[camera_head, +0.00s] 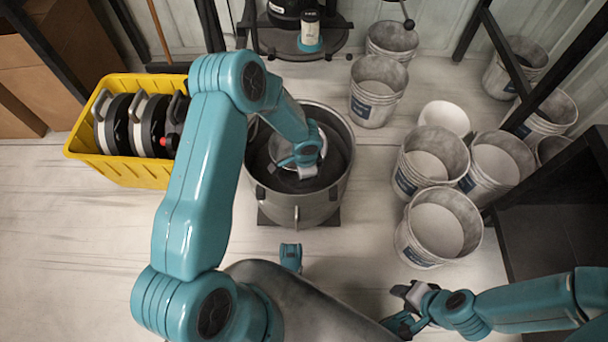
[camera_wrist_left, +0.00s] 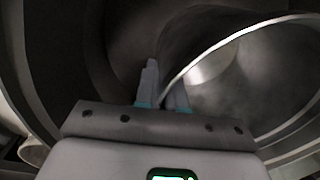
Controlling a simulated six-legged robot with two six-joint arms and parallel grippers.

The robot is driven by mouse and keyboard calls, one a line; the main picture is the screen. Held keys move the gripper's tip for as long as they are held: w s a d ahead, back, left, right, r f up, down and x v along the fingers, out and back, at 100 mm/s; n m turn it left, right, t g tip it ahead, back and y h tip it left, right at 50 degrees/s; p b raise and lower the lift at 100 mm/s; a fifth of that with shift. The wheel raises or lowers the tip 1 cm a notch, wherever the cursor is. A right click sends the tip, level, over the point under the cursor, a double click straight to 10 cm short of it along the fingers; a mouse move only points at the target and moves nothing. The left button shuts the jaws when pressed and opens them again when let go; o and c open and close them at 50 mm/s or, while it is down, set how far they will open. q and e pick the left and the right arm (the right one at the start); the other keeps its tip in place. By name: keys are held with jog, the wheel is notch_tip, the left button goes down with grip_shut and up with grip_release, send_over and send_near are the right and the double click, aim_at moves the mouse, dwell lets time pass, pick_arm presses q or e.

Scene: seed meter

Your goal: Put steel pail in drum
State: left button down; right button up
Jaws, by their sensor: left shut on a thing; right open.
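The drum (camera_head: 303,213) is a wide, open grey metal vessel in the middle of the head view. The steel pail (camera_head: 279,148) is inside the drum's opening, partly covered by my left arm. My left gripper (camera_head: 302,166) reaches down into the drum and is shut on the pail's rim. In the left wrist view the fingers (camera_wrist_left: 162,95) pinch the bright, curved rim of the pail (camera_wrist_left: 228,42), with the dark drum wall around it. Whether the pail touches the drum's floor is hidden. My right gripper (camera_head: 405,302) is open and empty at the lower right, apart from the drum.
A yellow crate (camera_head: 117,170) with several round discs stands left of the drum. Several white buckets (camera_head: 440,229) crowd the right side. A dark machine (camera_head: 300,40) stands behind the drum. A dark frame (camera_head: 550,215) edges the right. The floor before the drum shows some free room.

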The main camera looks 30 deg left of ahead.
pick_arm(q)
jog(key=shift+r, duration=0.15)
jog(key=shift+f, duration=0.2)
jog(key=c, duration=1.2)
grip_release()
jog(key=shift+c, duration=0.2)
jog(key=shift+r, duration=0.25)
notch_tip(320, 180, up, 12)
jog(key=p, duration=0.5)
jog(key=s+d+f+n+h, duration=0.2)
jog(key=s+d+n, duration=0.3)
jog(key=s, duration=0.4)
jog(key=s+d+f+n+h, duration=0.2)
jog(key=s+d+n, duration=0.3)
jog(key=s+d, duration=0.3)
jog(key=shift+s+d+f+n+h, duration=0.3)
jog(key=shift+s+f+n+h, duration=0.1)
jog(key=shift+s+f, duration=0.2)
